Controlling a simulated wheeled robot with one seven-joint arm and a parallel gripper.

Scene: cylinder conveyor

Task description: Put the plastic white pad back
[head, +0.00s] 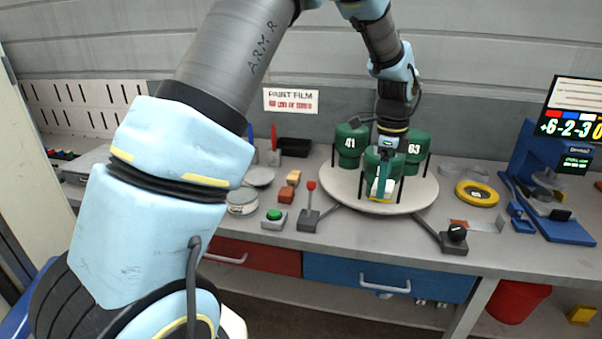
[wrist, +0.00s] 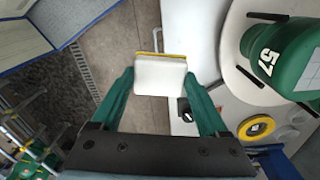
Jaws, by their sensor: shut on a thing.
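A white plastic pad with a yellow edge (wrist: 159,76) is held between the green fingers of my gripper (wrist: 160,85) in the wrist view. In the head view my gripper (head: 384,183) is in front of the round white turntable (head: 338,194), and the white pad (head: 380,189) shows at its fingertips. Green cylinders stand on the turntable: one marked 41 (head: 349,147), one marked 63 (head: 415,149), and one partly hidden behind my gripper. In the wrist view a green cylinder marked 57 (wrist: 285,55) is at the right, apart from the pad.
The workbench (head: 365,229) holds a red-knobbed lever (head: 311,200), a green button box (head: 274,218), a black-knobbed box (head: 455,238) and a yellow ring (head: 477,193). A blue stand (head: 545,185) is at the right.

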